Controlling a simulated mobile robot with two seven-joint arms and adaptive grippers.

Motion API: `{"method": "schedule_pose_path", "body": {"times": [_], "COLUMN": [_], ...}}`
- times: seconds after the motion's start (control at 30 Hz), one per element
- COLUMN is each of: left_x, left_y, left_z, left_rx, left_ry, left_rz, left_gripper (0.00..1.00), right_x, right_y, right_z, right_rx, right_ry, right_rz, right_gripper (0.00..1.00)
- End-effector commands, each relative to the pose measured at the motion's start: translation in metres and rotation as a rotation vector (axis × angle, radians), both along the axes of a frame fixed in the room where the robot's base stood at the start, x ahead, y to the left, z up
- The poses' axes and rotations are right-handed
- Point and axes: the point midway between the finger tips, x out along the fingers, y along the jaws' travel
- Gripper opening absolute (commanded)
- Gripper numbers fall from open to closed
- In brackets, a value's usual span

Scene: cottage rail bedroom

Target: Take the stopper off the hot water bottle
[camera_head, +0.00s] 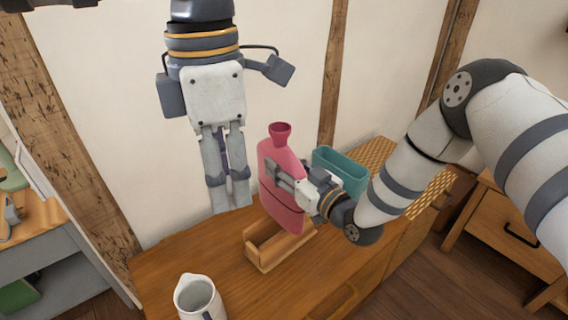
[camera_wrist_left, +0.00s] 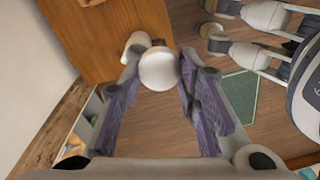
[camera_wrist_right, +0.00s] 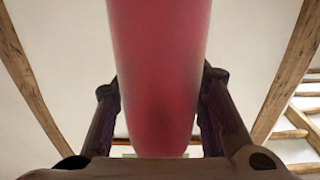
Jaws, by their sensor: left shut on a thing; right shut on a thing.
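The pink hot water bottle (camera_head: 283,170) is upright over the wooden holder on the chest. Its funnel-shaped neck (camera_head: 280,130) is open, with no stopper in it. My right gripper (camera_head: 285,188) is shut on the bottle's body, which also fills the right wrist view (camera_wrist_right: 160,80) between the fingers. My left gripper (camera_head: 228,200) points down, left of the bottle and apart from it. In the left wrist view it is shut on a pale round piece (camera_wrist_left: 158,70), which looks like the stopper. In the head view that piece cannot be made out.
The wooden holder (camera_head: 262,257) stands on the chest top (camera_head: 165,265). A white jug (camera_head: 200,298) is near the front left. A teal container (camera_head: 343,160) stands behind my right gripper. The wall is close behind.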

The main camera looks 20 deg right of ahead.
Motion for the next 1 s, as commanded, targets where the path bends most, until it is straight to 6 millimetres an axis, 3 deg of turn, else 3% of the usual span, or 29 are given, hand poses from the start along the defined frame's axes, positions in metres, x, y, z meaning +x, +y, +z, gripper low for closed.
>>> {"method": "schedule_pose_path", "body": {"times": [0.3,0.33,0.4,0.43,0.7,0.8,1.0], "left_x": [0.001,0.001,0.001,0.001,0.001,-0.001,-0.004], "left_y": [0.0,0.0,0.0,0.0,0.0,0.0,0.0], "left_z": [-0.006,-0.005,-0.005,-0.005,-0.005,0.007,0.025], "left_rx": [0.0,0.0,0.0,0.0,0.0,0.0,0.0], "left_ry": [0.008,0.008,0.008,0.007,0.007,-0.01,-0.037], "left_rz": [0.0,0.0,0.0,0.0,0.0,0.0,0.0], "left_gripper": [0.0,0.0,0.0,0.0,0.0,0.0,0.0], "right_x": [0.001,0.0,0.0,0.0,0.0,0.001,-0.05], "right_y": [0.0,0.0,0.0,0.0,0.0,0.0,-0.019], "right_z": [-0.005,-0.007,-0.007,-0.007,-0.006,0.009,0.01], "right_rx": [0.001,0.0,0.0,0.0,0.0,0.001,0.001], "right_ry": [-0.006,0.0,0.0,0.0,-0.001,-0.007,-0.001], "right_rz": [0.0,0.0,0.0,0.0,0.0,0.0,-0.002], "right_gripper": [0.0,0.4,0.56,0.58,0.58,0.58,0.58]}}
